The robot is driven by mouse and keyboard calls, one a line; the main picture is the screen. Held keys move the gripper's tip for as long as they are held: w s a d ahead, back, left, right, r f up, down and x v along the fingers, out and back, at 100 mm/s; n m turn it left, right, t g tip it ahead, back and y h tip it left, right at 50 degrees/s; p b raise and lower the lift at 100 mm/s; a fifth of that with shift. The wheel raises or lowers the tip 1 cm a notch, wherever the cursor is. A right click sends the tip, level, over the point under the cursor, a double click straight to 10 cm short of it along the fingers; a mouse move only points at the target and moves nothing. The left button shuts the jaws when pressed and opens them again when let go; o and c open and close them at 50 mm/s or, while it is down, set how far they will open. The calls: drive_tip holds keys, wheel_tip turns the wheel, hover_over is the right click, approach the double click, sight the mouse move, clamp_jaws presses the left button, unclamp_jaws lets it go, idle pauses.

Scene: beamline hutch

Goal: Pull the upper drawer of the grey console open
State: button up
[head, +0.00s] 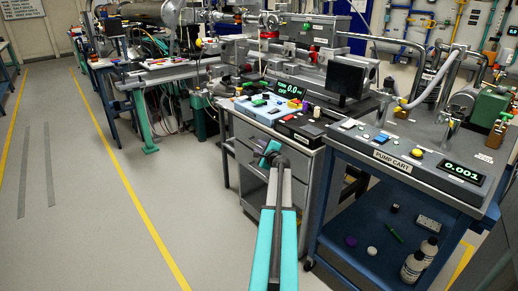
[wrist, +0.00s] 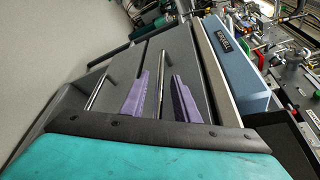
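The grey console (head: 308,172) stands right of centre in the head view, with its drawer fronts facing me. In the wrist view the console lies sideways, its top to the right. The upper drawer (wrist: 186,50) has a long bar handle (wrist: 163,62), and the lower drawer's handle (wrist: 98,92) is further left. Both drawers look shut. My gripper (wrist: 160,74) is open, its two purple fingers on either side of the upper handle in the picture. I cannot tell whether they touch it. In the head view my gripper (head: 268,155) is in front of the console and hides part of the drawers.
Control boxes and a monitor (head: 346,76) stand on the console. The blue pump cart (head: 345,205) is close on the right, with bottles (head: 418,262) on its lower shelf. The floor (head: 110,200) to the left is open, with a yellow line (head: 140,205).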

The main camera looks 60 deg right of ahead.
drive_tip(key=shift+w, duration=0.1)
clamp_jaws()
drive_tip(key=shift+f, duration=0.1)
idle(0.4)
